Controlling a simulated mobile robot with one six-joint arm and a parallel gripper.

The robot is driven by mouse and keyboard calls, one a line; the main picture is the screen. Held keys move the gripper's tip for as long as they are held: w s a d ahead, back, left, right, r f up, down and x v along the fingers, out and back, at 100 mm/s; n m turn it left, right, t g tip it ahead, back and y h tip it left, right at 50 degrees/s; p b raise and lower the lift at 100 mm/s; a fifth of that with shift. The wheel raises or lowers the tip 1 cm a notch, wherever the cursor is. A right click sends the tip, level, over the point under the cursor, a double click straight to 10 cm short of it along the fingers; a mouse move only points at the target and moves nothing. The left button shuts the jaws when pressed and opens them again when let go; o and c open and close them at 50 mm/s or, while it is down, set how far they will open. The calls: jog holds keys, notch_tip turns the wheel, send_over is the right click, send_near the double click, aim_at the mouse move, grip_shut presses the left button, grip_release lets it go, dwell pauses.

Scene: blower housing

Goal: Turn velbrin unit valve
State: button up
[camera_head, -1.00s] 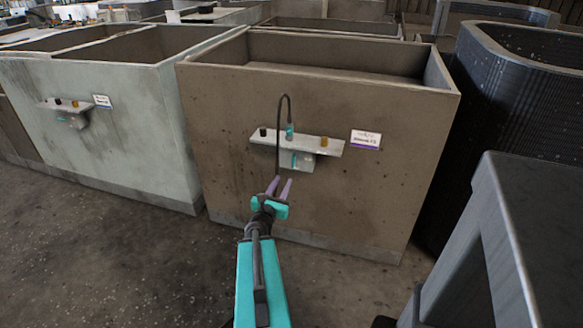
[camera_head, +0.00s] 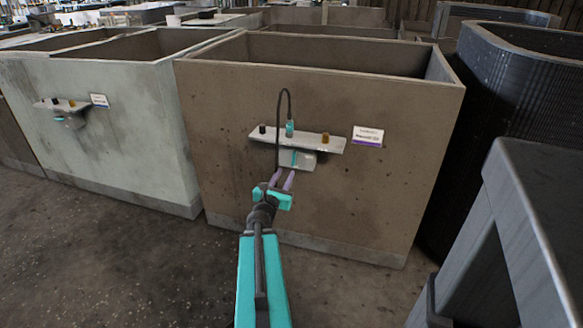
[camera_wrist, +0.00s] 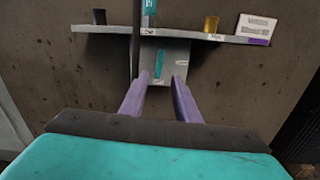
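A grey shelf unit (camera_head: 308,142) is fixed to the front of a brown tank. Under it hangs a pale box with a teal strip (camera_head: 294,158), perhaps the valve handle. The strip stands nearly upright in the wrist view (camera_wrist: 159,65). On the shelf are a black knob (camera_head: 262,128), a teal-and-white fitting (camera_head: 290,128) with a dark hose, and an amber knob (camera_head: 326,138). My gripper (camera_head: 283,176) is open and empty, just below the box. In the wrist view its purple fingertips (camera_wrist: 159,80) straddle the strip's line; whether they touch the box I cannot tell.
A label card (camera_head: 368,136) sits right of the shelf; its print is too small to read surely. A pale green tank (camera_head: 110,150) with a similar shelf stands left. A dark ribbed tank (camera_head: 490,110) and a grey stand (camera_head: 520,210) are at right.

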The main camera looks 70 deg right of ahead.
aim_at(293, 160)
jog(key=shift+w+d+b, duration=0.15)
jog(key=shift+d+b, duration=0.75)
jog(key=shift+d, duration=1.6)
jog(key=shift+w+d+b, duration=0.1)
jog(key=shift+d+b, duration=0.75)
jog(key=shift+d, duration=1.65)
grip_shut()
jog(key=shift+a, duration=0.2)
jog(key=shift+d, duration=0.15)
